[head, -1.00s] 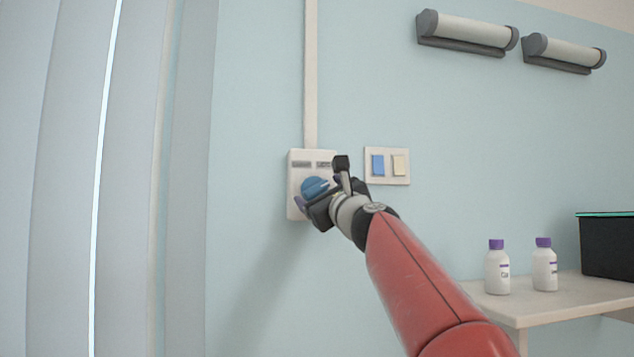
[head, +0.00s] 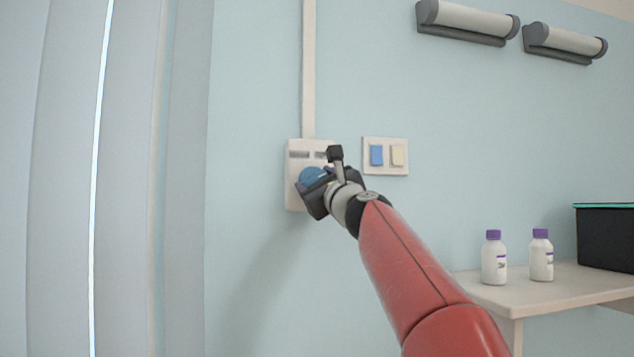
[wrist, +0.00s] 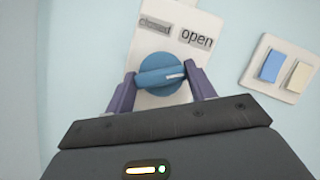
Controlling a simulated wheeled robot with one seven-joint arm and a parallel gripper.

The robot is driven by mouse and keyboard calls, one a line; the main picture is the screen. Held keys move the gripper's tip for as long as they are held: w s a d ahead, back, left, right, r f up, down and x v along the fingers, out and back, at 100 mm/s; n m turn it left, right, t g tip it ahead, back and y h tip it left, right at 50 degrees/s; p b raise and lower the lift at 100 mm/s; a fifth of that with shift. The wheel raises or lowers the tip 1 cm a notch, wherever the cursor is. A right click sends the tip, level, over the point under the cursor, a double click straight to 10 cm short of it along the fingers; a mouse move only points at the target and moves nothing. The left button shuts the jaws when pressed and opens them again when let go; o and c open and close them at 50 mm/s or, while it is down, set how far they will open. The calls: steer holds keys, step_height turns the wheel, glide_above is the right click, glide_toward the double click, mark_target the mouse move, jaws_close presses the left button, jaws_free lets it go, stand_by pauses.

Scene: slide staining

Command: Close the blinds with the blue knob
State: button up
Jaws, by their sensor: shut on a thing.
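The blue knob (wrist: 160,74) is on a white wall plate (wrist: 148,42), with a "closed" label on the left and an "open" label on the right. Its white mark is on the right side, a little below the "open" label. My gripper (wrist: 160,80) has its two purple fingers on either side of the knob's grip bar and is shut on it. In the head view the knob (head: 312,178) is partly hidden by my gripper (head: 318,186). The blinds (head: 70,180) are tall pale vertical slats on the left, with a thin bright gap between two of them.
A plate with a blue and a cream switch (head: 386,156) is close to the right of the knob plate. A shelf (head: 540,290) at lower right holds two purple-capped bottles (head: 494,258) and a black box (head: 606,238). Two lamps are above.

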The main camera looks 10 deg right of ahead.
steer(key=shift+n, duration=0.4)
steer(key=n+g+p, duration=0.1)
steer(key=n, duration=0.1)
steer(key=n+y+p, duration=0.1)
steer(key=n, duration=0.1)
steer(key=n+g+y+p, duration=0.1)
steer(key=n, duration=0.2)
steer(key=shift+d+r+g, duration=0.1)
steer(key=shift+r+g, duration=0.15)
steer(key=shift+g, duration=0.05)
steer(key=n+g+p, duration=0.1)
steer(key=n+p, duration=0.1)
steer(key=n, duration=0.1)
steer(key=n+g+p, duration=0.1)
steer(key=n+p, duration=0.1)
steer(key=n, duration=0.1)
steer(key=shift+r+n+g+p, duration=0.1)
steer(key=shift+n+g+p, duration=0.2)
steer(key=n, duration=0.2)
steer(key=n+g+h+p, duration=0.1)
steer(key=n, duration=0.1)
steer(key=shift+h, duration=0.3)
steer(key=n+h, duration=0.1)
steer(key=n, duration=0.1)
steer(key=n+g+h, duration=0.1)
steer(key=n, duration=0.1)
steer(key=shift+g, duration=0.3)
steer(key=shift+n, duration=0.4)
steer(key=o, duration=1)
